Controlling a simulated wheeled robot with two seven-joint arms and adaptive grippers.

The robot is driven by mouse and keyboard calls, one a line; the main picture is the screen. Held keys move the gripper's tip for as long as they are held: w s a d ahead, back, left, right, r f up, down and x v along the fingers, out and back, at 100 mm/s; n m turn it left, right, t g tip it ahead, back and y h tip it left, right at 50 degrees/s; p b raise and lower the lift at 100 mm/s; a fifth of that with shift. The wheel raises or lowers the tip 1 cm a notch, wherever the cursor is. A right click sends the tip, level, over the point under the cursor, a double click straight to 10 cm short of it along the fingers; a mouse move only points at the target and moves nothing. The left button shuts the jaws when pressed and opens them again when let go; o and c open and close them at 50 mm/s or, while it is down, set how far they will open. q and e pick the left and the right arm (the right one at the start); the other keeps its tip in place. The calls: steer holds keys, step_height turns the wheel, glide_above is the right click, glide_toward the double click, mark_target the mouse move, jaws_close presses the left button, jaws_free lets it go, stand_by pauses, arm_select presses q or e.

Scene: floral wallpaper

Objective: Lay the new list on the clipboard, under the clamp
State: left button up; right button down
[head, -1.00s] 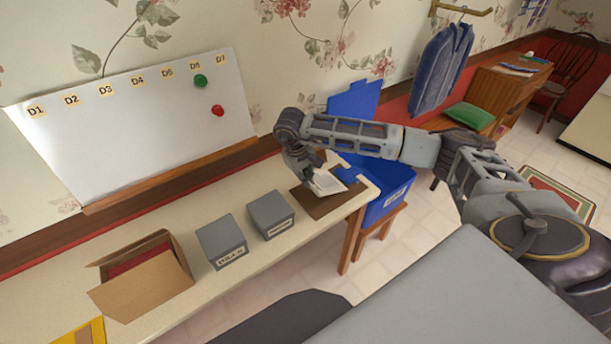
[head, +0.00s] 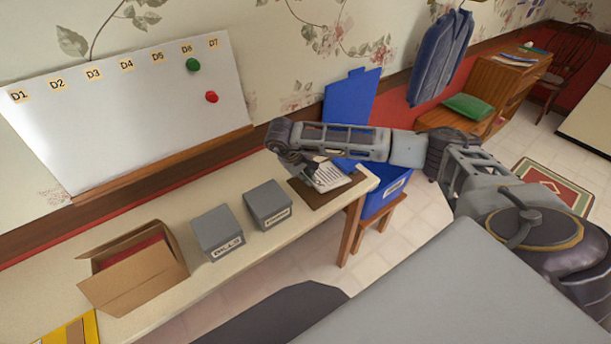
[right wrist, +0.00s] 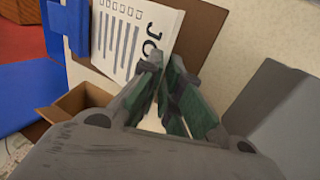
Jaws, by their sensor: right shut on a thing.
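The new list (head: 332,177), a white sheet with printed lines, lies over the brown clipboard (head: 312,194) at the table's right end. In the right wrist view the list (right wrist: 128,38) shows large letters along its near edge, with the brown board (right wrist: 192,42) beside it. My right gripper (right wrist: 162,75) is shut on the list's near edge. In the head view my right gripper (head: 305,172) partly hides the list. My left gripper is not in view.
Two grey boxes (head: 217,230) (head: 268,203) stand left of the clipboard. An open cardboard box (head: 135,275) is farther left. A blue crate (head: 398,187) on a wooden stool stands beyond the table's right end. A whiteboard (head: 120,120) leans behind.

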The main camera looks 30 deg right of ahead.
steer(key=shift+a+f+h+b, duration=0.25)
steer(key=shift+f+h+b, duration=0.05)
steer(key=shift+f, duration=0.45)
steer(key=shift+a+f+h+b, duration=0.1)
steer(key=shift+f+h+b, duration=0.2)
steer(key=shift+h+b, duration=0.1)
steer(key=c, duration=2.1)
jaws_free()
steer(key=o, duration=0.5)
steer(key=shift+o, duration=0.3)
steer(key=shift+r, duration=0.1)
steer(key=shift+a+r, duration=0.3)
steer(key=shift+r, duration=0.1)
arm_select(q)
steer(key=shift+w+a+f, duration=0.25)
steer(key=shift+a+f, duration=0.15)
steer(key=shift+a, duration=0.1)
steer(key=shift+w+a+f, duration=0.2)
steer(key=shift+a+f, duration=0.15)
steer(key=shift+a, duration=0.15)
arm_select(e)
steer(key=v, duration=1.1)
